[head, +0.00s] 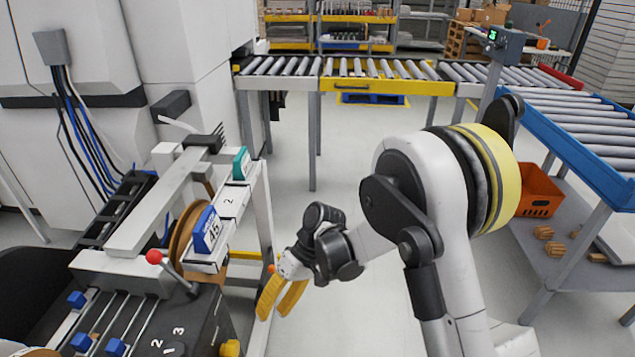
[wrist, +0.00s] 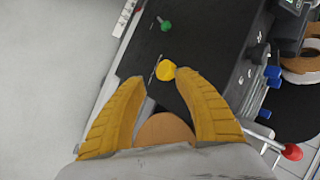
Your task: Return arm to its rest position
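My arm (head: 455,240) stands to the right of the edge banding machine (head: 130,265), bent over with its wrist left of its column. My gripper (head: 273,313) hangs low beside the machine's front, its yellow fingers pointing down. In the wrist view my gripper (wrist: 161,77) has its fingertips spread apart, with nothing between the tips. A tan rounded shape (wrist: 165,128) shows between the finger bases; I cannot tell whether it is touched. A yellow knob (wrist: 166,70) on the machine's dark panel appears just beyond the fingertips.
A lever with a red ball (head: 154,257) and a brown coil (head: 183,237) are on the machine. Roller conveyors (head: 375,70) cross the back. A blue-sided conveyor (head: 570,140) stands at right, above an orange crate (head: 538,190). Grey floor (head: 340,150) lies open between.

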